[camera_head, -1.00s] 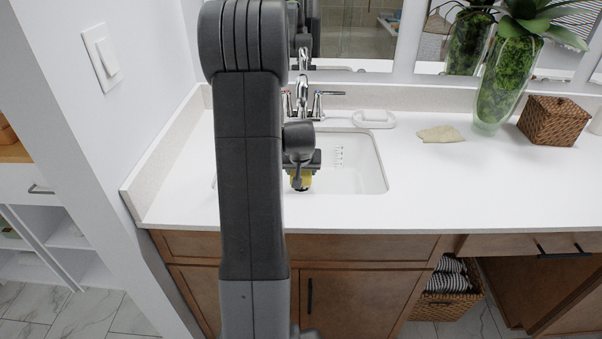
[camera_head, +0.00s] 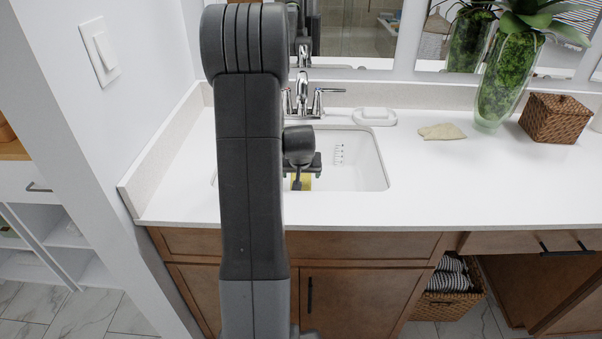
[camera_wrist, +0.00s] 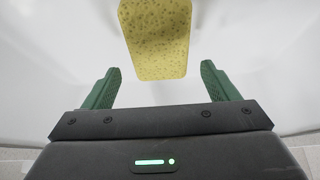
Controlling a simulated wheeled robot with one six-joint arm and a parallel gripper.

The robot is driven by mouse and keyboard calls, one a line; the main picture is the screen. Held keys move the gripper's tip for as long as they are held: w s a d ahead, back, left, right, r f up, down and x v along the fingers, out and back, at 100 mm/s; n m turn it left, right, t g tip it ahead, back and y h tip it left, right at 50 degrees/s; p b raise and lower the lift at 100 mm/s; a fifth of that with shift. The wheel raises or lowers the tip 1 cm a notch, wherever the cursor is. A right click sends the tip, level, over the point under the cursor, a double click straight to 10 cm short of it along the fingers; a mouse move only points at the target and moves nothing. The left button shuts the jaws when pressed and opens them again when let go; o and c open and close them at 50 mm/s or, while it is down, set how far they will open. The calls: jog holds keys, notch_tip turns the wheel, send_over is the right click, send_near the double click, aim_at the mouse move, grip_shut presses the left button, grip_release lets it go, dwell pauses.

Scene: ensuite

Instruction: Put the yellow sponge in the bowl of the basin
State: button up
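The yellow sponge (camera_wrist: 157,35) shows in the wrist view against the white inside of the basin. It lies ahead of my gripper (camera_wrist: 160,70), whose two green fingers stand wide apart with clear gaps on both sides of the sponge. My gripper is open and holds nothing. In the head view the sponge (camera_head: 304,183) is a small yellow patch inside the outline of the basin bowl (camera_head: 358,165), just below my gripper (camera_head: 300,172). My arm hides the left part of the bowl. I cannot tell exactly how the sponge touches the bowl floor.
The faucet (camera_head: 302,97) stands behind the bowl. A white soap dish (camera_head: 374,116), a beige cloth (camera_head: 442,132), a glass vase with a plant (camera_head: 499,85) and a wicker box (camera_head: 553,118) are to the right. The front right counter (camera_head: 480,190) is clear.

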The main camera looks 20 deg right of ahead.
jog(key=shift+r+p, duration=0.5)
jog(key=v, duration=1.2)
jog(key=shift+p, duration=0.3)
jog(key=shift+r, duration=0.1)
jog(key=shift+c, duration=0.4)
